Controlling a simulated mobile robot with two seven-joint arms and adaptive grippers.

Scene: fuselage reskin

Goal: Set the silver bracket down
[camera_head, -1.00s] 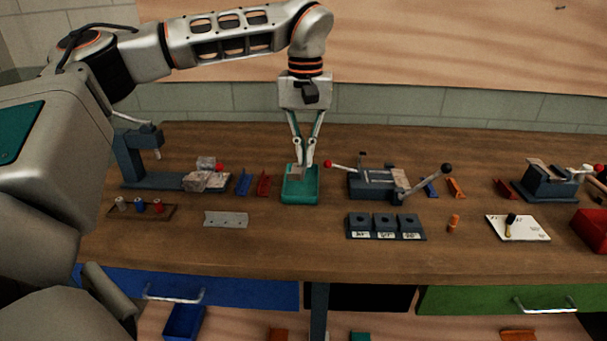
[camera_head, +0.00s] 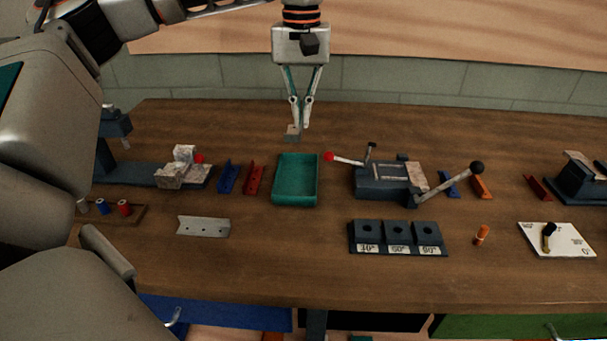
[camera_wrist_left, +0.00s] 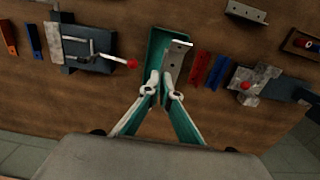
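My left gripper (camera_head: 304,126) points down and is shut on a small silver bracket (camera_head: 293,132). In the head view the bracket hangs raised above the table, beyond the rear edge of the green tray (camera_head: 277,186). In the left wrist view the bracket (camera_wrist_left: 177,60) shows as a bent plate with holes between the fingertips (camera_wrist_left: 163,90), overlapping the tray (camera_wrist_left: 154,46). The tray looks empty in the head view. Another silver bracket (camera_head: 204,227) with holes lies flat on the table at front left. My right gripper is not in view.
Blue (camera_head: 229,177) and red (camera_head: 254,179) brackets stand left of the tray. A clamp fixture (camera_head: 386,182) with red and black lever knobs stands right of it. A block marked with angles (camera_head: 397,238) sits in front. Bare wood lies between the flat bracket and this block.

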